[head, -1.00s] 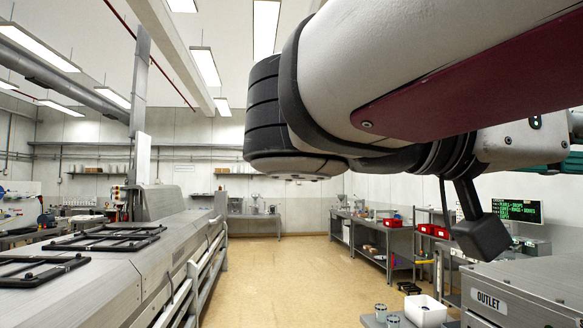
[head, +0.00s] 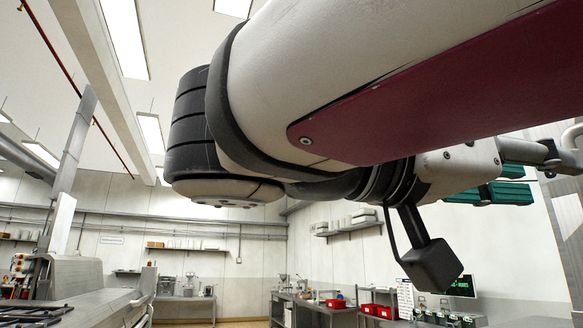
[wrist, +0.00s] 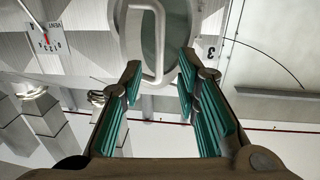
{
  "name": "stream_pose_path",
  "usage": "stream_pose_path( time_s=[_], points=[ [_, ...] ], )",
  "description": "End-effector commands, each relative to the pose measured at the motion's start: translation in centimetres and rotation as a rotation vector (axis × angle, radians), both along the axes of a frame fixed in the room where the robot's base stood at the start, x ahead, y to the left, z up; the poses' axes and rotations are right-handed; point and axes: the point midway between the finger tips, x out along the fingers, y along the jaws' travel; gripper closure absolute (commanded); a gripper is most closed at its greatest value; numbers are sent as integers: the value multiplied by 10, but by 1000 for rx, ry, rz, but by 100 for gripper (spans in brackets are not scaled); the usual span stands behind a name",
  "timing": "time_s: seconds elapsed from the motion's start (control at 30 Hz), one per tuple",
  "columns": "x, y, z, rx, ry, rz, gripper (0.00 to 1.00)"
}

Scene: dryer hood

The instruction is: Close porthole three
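In the wrist view, the oval porthole cover (wrist: 175,42) has a pale rim, a glassy middle and a white bar handle (wrist: 157,62). A "3" label (wrist: 210,53) sits just right of it. I cannot tell how far the cover stands from its seat. My gripper (wrist: 160,76) is open, its teal-padded fingers on either side of the handle's lower end. I see no clear contact. In the head view, my gripper's teal fingers (head: 500,192) show at the right. A pale rounded piece at the right edge is cut off and unclear.
In the wrist view, a vent scale (wrist: 48,38) and angled grey panels lie left. In the head view, a grey machine (head: 85,285) stands at lower left. Benches, red bins (head: 378,311) and a dark screen (head: 463,286) stand at the back.

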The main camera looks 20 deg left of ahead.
Motion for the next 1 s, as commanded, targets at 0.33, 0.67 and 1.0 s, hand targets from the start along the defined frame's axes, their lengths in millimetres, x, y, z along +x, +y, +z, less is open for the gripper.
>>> stream_pose_path(
  time_s=[0.33,0.67,1.0],
  points=[
    [21,-32,4,4,-10,47,70],
    [45,-57,4,6,-11,43,70],
    [47,-59,3,6,-11,42,77]
  ],
)
